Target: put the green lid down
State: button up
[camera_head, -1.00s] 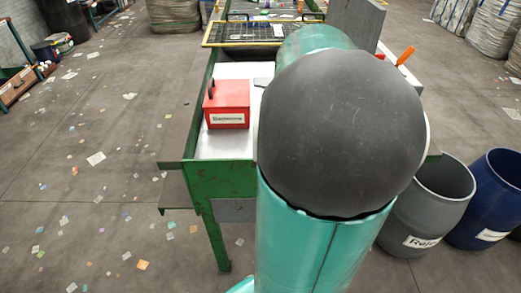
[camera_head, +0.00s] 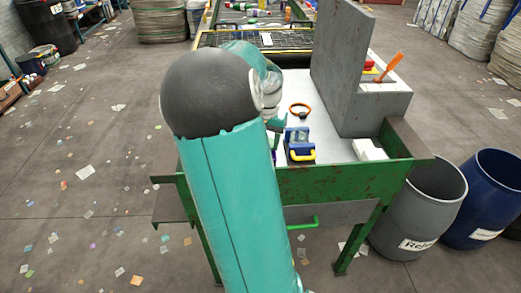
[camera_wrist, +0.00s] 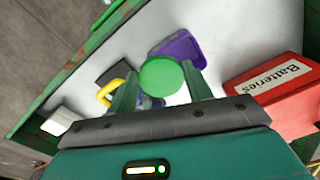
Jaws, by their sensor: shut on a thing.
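In the wrist view the green lid (camera_wrist: 161,76) is round and sits between the two fingers of my gripper (camera_wrist: 160,90), which is shut on it. White sorting surface lies beyond the lid, with a purple object (camera_wrist: 181,47) partly hidden behind it. I cannot tell how high the lid is above the surface. In the head view my own arm covers the left part of the table, and the lid and fingertips cannot be made out there.
A red Batteries box (camera_wrist: 275,90) is right of my gripper. A blue object with a yellow handle (camera_head: 299,144) and an orange ring (camera_head: 300,109) lie on the white surface (camera_head: 335,147). A grey upright block (camera_head: 340,70) bounds the right side. Grey (camera_head: 420,205) and blue (camera_head: 490,195) barrels stand outside.

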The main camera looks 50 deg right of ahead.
jog(key=shift+w+d+f, duration=0.25)
jog(key=shift+w+f, duration=0.25)
jog(key=shift+f, duration=0.65)
jog(key=shift+w+d+f, duration=0.2)
jog(key=shift+w+f, duration=0.3)
jog(key=shift+f, duration=0.65)
jog(key=shift+w+d+f, duration=0.25)
jog(key=shift+w+f, duration=0.25)
jog(key=shift+f, duration=0.65)
jog(key=shift+f, duration=0.4)
jog(key=shift+f, duration=0.2)
jog(key=o, duration=0.7)
jog(key=shift+c, duration=0.2)
jog(key=shift+r, duration=0.1)
notch_tip(320, 180, up, 13)
jog(key=shift+r, duration=0.1)
